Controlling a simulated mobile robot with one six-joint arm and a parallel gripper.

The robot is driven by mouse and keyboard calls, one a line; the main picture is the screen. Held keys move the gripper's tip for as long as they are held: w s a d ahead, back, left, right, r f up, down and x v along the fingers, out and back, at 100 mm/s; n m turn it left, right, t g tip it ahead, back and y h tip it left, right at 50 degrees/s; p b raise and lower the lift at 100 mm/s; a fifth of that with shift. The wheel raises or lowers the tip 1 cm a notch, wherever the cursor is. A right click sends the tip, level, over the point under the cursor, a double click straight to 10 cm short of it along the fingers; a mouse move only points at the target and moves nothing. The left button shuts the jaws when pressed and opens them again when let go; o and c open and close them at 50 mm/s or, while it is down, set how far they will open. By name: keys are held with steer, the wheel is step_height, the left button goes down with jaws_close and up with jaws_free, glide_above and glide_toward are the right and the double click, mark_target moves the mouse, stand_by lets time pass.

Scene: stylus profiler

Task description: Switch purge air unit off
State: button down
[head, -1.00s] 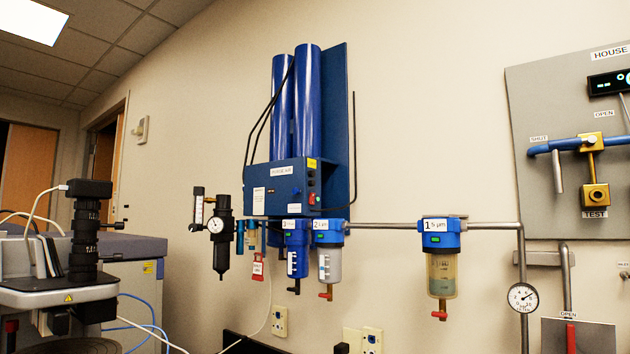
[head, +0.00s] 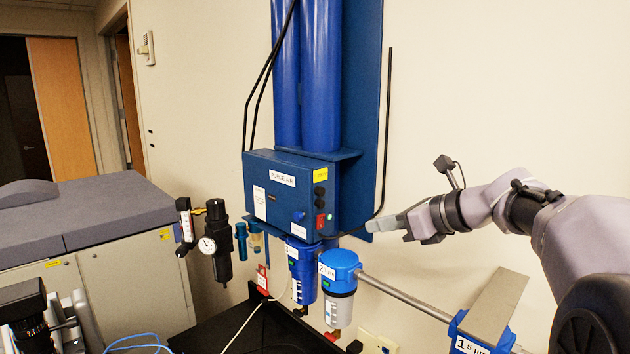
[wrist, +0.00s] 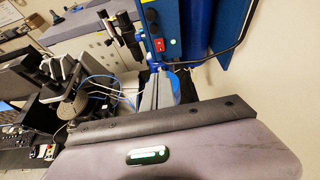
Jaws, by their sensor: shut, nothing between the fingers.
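The purge air unit (head: 270,199) is a blue wall-mounted box below two tall blue cylinders. A label on its front reads like "PURGE AIR". Its right side carries a red switch (head: 320,221), a small green light (head: 330,216) and dark round fittings. The red switch also shows in the wrist view (wrist: 159,45), with a whitish light beside it. I cannot tell the switch's position. My gripper (head: 376,223) is shut and empty, to the right of the unit's switch side and apart from it. In the wrist view its fingers (wrist: 158,92) point up toward the box.
Blue filter units (head: 338,272) hang below the box on a grey pipe (head: 400,294). A black tube runs down the back panel (head: 365,110) near my fingers. A regulator with a gauge (head: 207,245) hangs at left. A red tag (head: 263,279) hangs beneath.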

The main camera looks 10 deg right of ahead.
steer(key=r, duration=0.1)
steer(key=p, duration=0.2)
glide_toward(321, 217)
steer(key=f, duration=0.2)
steer(key=w+a+f, duration=0.1)
steer(key=shift+w+f, duration=0.1)
steer(key=shift+f, duration=0.25)
steer(key=w+a, duration=0.1)
steer(key=w+a+p, duration=0.1)
steer(key=w, duration=0.1)
steer(key=shift+r, duration=0.1)
steer(key=shift+w+a, duration=0.25)
steer(key=shift+w, duration=0.05)
steer(key=shift+w+a+r+p, duration=0.15)
steer(key=shift+w+p, duration=0.1)
steer(key=shift+p, duration=0.15)
